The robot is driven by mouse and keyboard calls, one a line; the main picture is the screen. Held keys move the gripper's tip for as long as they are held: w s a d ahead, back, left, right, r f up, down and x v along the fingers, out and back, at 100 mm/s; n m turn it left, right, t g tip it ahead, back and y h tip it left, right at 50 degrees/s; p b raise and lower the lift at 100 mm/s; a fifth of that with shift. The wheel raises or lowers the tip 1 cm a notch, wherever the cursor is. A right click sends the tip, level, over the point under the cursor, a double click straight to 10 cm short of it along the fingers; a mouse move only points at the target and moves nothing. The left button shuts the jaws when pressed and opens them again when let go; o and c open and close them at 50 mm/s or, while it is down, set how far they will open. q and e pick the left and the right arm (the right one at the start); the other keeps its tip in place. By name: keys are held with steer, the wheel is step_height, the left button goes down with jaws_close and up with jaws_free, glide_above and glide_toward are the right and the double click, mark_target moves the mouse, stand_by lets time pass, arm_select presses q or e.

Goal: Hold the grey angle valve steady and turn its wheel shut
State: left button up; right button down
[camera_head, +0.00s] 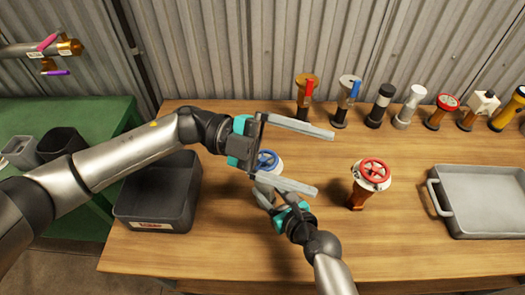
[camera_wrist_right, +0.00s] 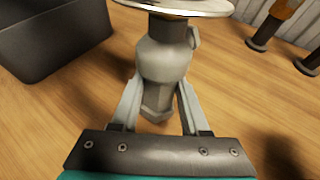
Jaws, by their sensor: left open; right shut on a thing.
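The grey angle valve (camera_wrist_right: 163,60) stands upright on the wooden table, its grey body filling the middle of the right wrist view. Its blue wheel (camera_head: 268,160) shows in the head view, partly covered by my left gripper. In the right wrist view only the wheel's pale rim (camera_wrist_right: 185,6) shows at the top edge. My right gripper (camera_head: 264,187) is shut on the valve body low down, one finger on each side. My left gripper (camera_head: 325,163) is open, its long fingers reaching to the right past the wheel; whether they touch it, I cannot tell.
A valve with a red wheel (camera_head: 371,175) stands to the right. A dark bin (camera_head: 158,200) is at the left, a grey tray (camera_head: 485,215) at the right. Several fittings line the back edge before the corrugated wall. The table's front right is clear.

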arm_select(q)
steer(key=m+g+y, duration=0.1)
steer(key=m+y, duration=0.1)
steer(key=m, duration=0.1)
arm_select(e)
steer(key=shift+w+r, duration=0.1)
arm_select(q)
steer(key=m+t+y, duration=0.5)
steer(key=t+y, duration=0.2)
steer(key=y, duration=0.7)
glide_above(263, 159)
steer(key=a, duration=0.1)
steer(key=f, duration=0.7)
steer(key=d+f, duration=0.1)
steer(key=f, duration=0.3)
steer(key=shift+f, duration=0.2)
